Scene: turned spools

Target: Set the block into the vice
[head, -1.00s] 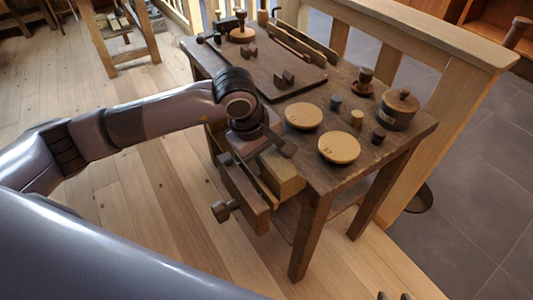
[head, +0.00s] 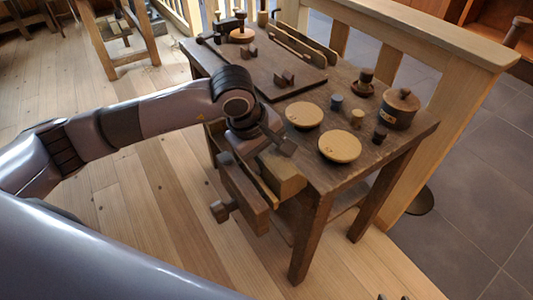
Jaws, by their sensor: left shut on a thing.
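The light wooden block (head: 287,178) is at the near left edge of the workbench, beside the vice. The vice (head: 241,190) is a dark wooden jaw with a turned screw handle (head: 221,210) on the bench's front side. My left gripper (head: 277,150) is over the block from above and is shut on it. The wrist hides the fingertips and part of the block. The block looks close to the gap behind the vice jaw; I cannot tell how deep it sits in it.
The workbench (head: 323,185) carries two round light discs (head: 340,147) (head: 304,115), a lidded pot (head: 399,108) and several small spools. A dark board (head: 262,72) with small dark pieces lies farther back. A wooden railing (head: 450,110) stands behind the bench. The floor in front is clear.

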